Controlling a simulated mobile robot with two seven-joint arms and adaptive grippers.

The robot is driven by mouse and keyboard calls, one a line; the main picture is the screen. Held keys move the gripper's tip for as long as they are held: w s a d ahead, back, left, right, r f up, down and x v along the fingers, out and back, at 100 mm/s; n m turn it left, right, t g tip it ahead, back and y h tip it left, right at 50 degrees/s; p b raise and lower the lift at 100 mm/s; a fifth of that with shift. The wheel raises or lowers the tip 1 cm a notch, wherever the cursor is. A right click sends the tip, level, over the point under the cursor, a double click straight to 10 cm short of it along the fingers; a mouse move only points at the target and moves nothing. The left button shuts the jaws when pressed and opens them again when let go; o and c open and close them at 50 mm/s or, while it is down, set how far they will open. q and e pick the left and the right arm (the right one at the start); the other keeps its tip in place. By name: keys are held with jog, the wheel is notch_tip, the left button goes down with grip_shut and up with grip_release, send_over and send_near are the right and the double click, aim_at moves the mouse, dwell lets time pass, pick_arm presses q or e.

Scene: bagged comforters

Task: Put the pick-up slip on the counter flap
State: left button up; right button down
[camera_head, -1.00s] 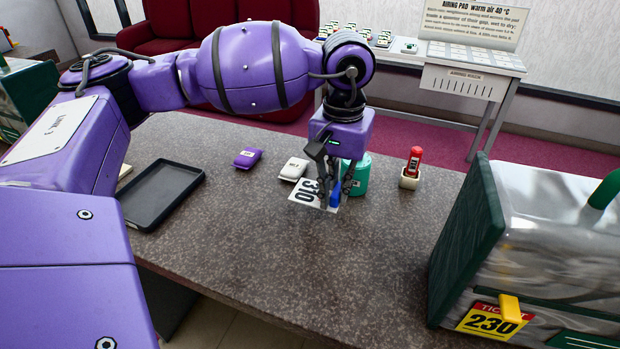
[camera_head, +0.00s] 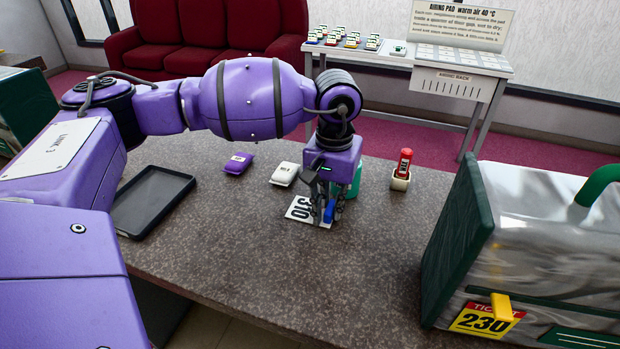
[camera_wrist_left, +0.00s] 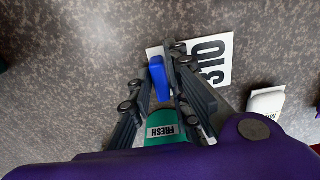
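The pick-up slip (camera_head: 301,209) is a white card with black "310" and a blue grip piece (camera_head: 329,215). It appears to lie flat on the speckled grey counter (camera_head: 260,260). My left gripper (camera_head: 325,205) points down over its right end. In the left wrist view, the fingers (camera_wrist_left: 164,88) stand apart on either side of the blue piece (camera_wrist_left: 157,76), with a gap visible, and the card (camera_wrist_left: 215,62) extends to the right. I cannot make out a separate flap edge in the counter. My right gripper is not in view.
A green container marked "FRESH" (camera_wrist_left: 162,130) stands close behind the fingers. A white packet (camera_head: 285,174), a purple packet (camera_head: 238,163) and a red stamp (camera_head: 402,168) stand nearby. A black tray (camera_head: 152,200) is left; a bagged comforter (camera_head: 540,250) is right. The front middle is clear.

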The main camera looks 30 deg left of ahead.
pick_arm(q)
jog(key=shift+o, duration=0.9)
jog(key=shift+r, duration=0.1)
